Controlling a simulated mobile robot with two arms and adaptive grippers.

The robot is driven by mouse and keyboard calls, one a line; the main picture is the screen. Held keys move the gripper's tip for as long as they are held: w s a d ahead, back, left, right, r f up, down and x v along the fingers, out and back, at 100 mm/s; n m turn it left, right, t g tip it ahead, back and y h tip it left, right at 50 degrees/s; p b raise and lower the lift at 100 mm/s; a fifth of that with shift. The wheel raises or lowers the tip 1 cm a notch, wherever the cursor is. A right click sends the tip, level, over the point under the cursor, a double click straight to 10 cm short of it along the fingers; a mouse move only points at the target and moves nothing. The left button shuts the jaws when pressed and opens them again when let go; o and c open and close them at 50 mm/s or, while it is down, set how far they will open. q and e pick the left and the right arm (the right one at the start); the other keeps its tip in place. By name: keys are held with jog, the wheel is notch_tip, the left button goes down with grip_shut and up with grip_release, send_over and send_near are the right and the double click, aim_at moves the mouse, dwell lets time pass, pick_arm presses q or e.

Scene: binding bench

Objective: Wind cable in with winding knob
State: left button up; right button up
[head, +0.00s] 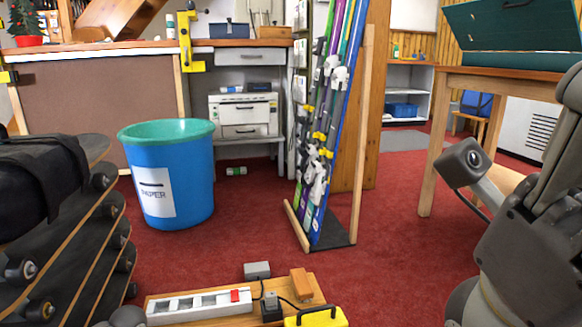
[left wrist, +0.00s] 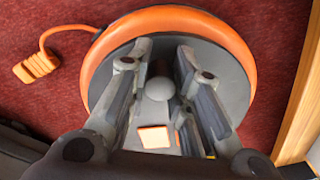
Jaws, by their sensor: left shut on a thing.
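In the left wrist view a round grey cable reel (left wrist: 235,78) with an orange rim lies on the red carpet. A short orange cable (left wrist: 60,30) runs out from the reel's upper left to an orange plug (left wrist: 37,66) on the carpet. A round grey winding knob (left wrist: 159,88) stands on the reel's face. My left gripper (left wrist: 164,58) is shut on the knob, with one finger on each side. Part of the reel's lower face is hidden by the gripper.
A wooden edge (left wrist: 303,95) runs close to the reel's right. In the head view a blue paper bin (head: 190,195), a ski rack (head: 335,228) and stacked skateboards (head: 75,235) stand around. A power strip (head: 200,304) sits in front. Red carpet (head: 400,260) is clear on the right.

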pick_arm(q)
jog(key=shift+w, duration=0.1)
jog(key=shift+w+d, duration=0.15)
jog(key=shift+w, duration=0.65)
jog(key=shift+w+d, duration=0.1)
jog(key=shift+w, duration=0.65)
jog(key=o, duration=1.9)
jog(key=shift+o, duration=0.2)
